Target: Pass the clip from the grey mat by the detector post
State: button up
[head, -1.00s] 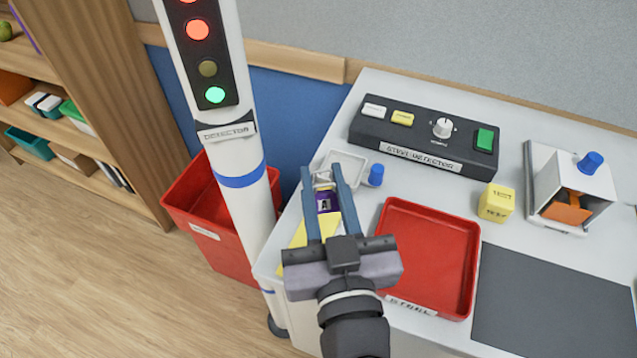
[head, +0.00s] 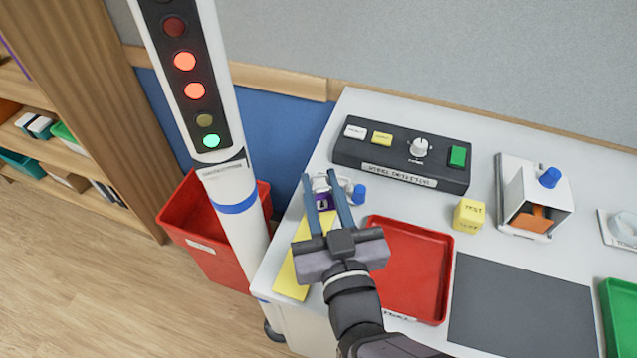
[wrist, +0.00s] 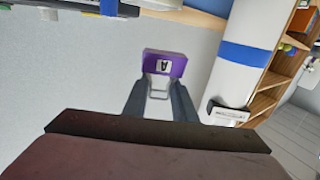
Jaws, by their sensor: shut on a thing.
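The clip (head: 323,202) is a purple block marked A with wire handles; in the wrist view the purple clip (wrist: 178,63) shows beyond my fingertips. My gripper (head: 320,180) is shut on it, with the wire handles between the fingers. The white detector post (head: 255,225) with a blue band stands left of my gripper, apart from it; it also shows in the wrist view (wrist: 236,75). On its light column two red lights and the green one are lit. The grey mat (head: 525,305) lies bare at the front right of the table.
A yellow strip (head: 290,278) lies under and left of my gripper. A blue knob (head: 358,195) is close on its right. A red tray (head: 405,265), a black control box (head: 400,160) and a yellow cube (head: 468,215) stand farther right. A red bin (head: 205,240) is behind the post.

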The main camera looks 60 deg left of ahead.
jog(key=w+a, duration=0.5)
jog(key=shift+w+a, duration=0.35)
dwell(0.5)
jog(key=shift+p, duration=0.3)
dwell(1.3)
